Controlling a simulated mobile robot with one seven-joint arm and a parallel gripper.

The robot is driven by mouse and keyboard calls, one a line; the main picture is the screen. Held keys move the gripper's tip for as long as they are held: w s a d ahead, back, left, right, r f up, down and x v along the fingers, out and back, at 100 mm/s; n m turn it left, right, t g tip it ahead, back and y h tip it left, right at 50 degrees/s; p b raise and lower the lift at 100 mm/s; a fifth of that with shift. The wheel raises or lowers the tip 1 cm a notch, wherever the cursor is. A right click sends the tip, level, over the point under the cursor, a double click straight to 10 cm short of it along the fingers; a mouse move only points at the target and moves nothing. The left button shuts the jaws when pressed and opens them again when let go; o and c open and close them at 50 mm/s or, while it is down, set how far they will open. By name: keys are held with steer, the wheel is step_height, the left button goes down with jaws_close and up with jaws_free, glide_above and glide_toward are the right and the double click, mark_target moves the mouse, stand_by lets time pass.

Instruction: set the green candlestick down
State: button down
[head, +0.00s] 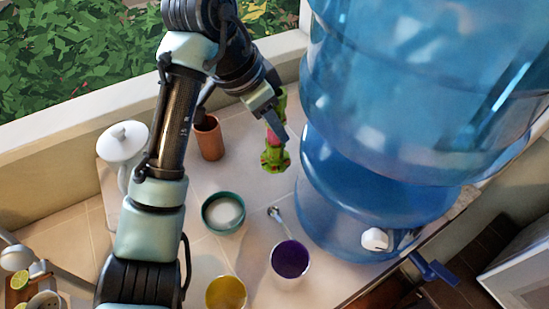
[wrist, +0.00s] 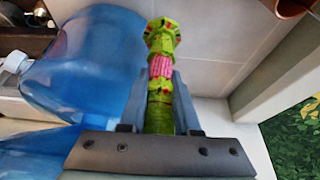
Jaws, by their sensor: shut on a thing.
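The green candlestick (head: 275,158) has a pink band around its middle and red marks on its flared end. My gripper (head: 274,128) is shut on it, above the tiled counter and left of the big blue water bottle. In the wrist view the candlestick (wrist: 160,75) stands between the two fingers of my gripper (wrist: 161,85), with its flared end pointing away from the palm. From these views I cannot tell whether that end touches the counter (head: 190,250).
The blue water bottle (head: 370,190) is close on the right. A terracotta cup (head: 209,138), a green-rimmed bowl (head: 223,212), a purple-filled cup (head: 290,259), a spoon (head: 281,222) and a yellow-filled cup (head: 226,293) stand around. A white lidded jar (head: 122,145) is at left. Some bare counter lies between them.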

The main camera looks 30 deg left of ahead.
mark_target(271, 161)
steer(key=f, duration=0.6)
steer(key=shift+s+a+f, duration=0.1)
steer(key=shift+a+f, duration=0.05)
steer(key=shift+a, duration=0.05)
step_height(271, 161, down, 4)
steer(key=shift+r+p, duration=0.1)
steer(key=shift+p, duration=0.3)
steer(key=shift+d+p, duration=0.2)
steer(key=shift+p, duration=0.2)
steer(key=shift+f, duration=0.35)
steer(key=shift+f, duration=0.2)
steer(key=c, duration=0.6)
jaws_free()
